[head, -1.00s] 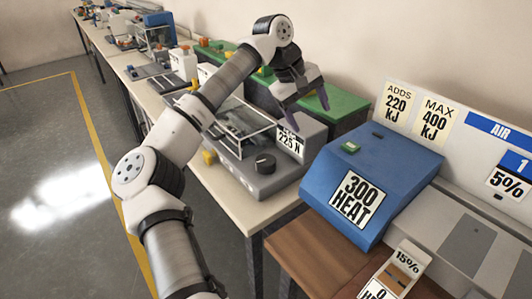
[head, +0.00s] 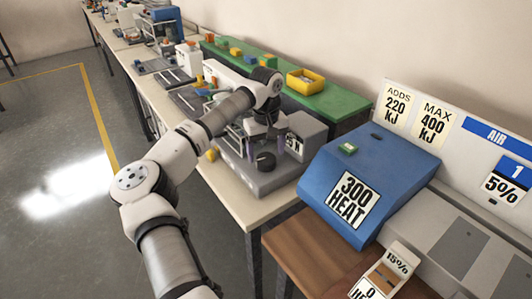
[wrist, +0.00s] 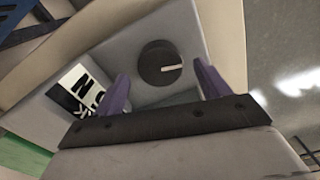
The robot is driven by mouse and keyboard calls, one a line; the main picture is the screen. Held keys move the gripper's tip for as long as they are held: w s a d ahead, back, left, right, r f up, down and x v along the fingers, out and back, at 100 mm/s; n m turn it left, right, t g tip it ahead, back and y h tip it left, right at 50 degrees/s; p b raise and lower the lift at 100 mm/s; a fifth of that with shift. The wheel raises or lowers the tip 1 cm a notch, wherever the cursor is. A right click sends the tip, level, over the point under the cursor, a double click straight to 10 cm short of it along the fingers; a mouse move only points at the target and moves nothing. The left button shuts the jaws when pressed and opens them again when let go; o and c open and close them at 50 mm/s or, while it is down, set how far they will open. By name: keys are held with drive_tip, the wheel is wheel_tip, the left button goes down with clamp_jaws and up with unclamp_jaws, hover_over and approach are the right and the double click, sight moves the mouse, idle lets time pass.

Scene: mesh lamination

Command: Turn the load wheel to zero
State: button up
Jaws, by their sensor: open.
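The load wheel (head: 266,161) is a round dark knob on the front of a grey bench machine (head: 290,180). It also shows in the wrist view (wrist: 159,63), with a pale pointer line running from its middle toward the right. My gripper (head: 252,152) is open, its purple fingers (wrist: 162,92) pointing at the machine. In the wrist view the knob lies just beyond the gap between the fingertips, with no finger seen touching it. The machine's white label (head: 295,145) is partly hidden by my arm; only its end is readable, as "N".
A blue heater marked "300 HEAT" (head: 365,175) stands close at the right on a brown table (head: 300,250). A green bench (head: 320,105) with a yellow bin (head: 305,80) runs behind the machine. Open floor (head: 60,180) lies at the left.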

drive_tip(key=shift+f, duration=1.25)
drive_tip(key=c, duration=1)
